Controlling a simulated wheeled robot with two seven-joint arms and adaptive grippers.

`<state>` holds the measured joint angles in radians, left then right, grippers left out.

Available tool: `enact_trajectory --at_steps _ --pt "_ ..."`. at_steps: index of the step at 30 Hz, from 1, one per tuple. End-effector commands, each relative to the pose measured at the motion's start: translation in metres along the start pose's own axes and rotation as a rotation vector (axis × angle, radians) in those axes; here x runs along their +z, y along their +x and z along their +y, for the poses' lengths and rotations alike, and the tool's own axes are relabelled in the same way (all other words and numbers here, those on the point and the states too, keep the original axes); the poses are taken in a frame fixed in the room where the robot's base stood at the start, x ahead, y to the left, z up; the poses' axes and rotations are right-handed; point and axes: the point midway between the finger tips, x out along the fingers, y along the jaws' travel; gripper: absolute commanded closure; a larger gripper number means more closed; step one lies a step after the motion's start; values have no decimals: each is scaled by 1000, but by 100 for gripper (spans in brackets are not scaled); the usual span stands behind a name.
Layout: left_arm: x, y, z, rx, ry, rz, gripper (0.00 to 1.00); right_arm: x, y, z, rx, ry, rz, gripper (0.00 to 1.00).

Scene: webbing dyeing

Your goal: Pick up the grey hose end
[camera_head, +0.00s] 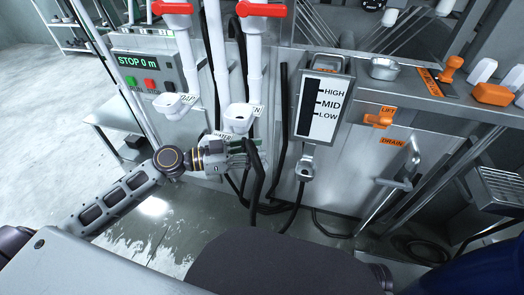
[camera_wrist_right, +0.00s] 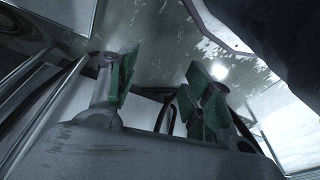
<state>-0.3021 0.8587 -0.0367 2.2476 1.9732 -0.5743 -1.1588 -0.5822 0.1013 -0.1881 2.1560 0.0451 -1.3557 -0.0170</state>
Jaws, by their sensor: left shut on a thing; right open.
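My left gripper (camera_head: 243,157) reaches in from the left, in front of the machine's lower panel. It is shut on a dark grey hose (camera_head: 258,180), close to its upper end. The hose hangs down from the fingers in a bend; the fingers partly hide the gripped end. My right gripper (camera_wrist_right: 160,85) shows only in the right wrist view, with its green-padded fingers wide apart and nothing between them.
White pipes with red handles (camera_head: 263,10) stand above two white funnel-like fittings (camera_head: 238,118). A level gauge (camera_head: 320,103) marked HIGH, MID, LOW is to the right. Black hoses run down to the wet floor. An orange LIFT lever (camera_head: 379,118) and DRAIN handle (camera_head: 400,175) stick out further right.

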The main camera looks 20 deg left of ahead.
Motion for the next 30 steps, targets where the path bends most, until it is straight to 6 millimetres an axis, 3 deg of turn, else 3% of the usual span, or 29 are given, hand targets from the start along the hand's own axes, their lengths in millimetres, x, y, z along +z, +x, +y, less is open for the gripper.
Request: enact_trajectory --at_steps 17,30 --pt "0 -33 0 1 3 -33 95 -7 -6 1 3 -2 14 50" --pt "-11 -62 0 0 3 -204 95 7 21 8 17 3 -42 50"
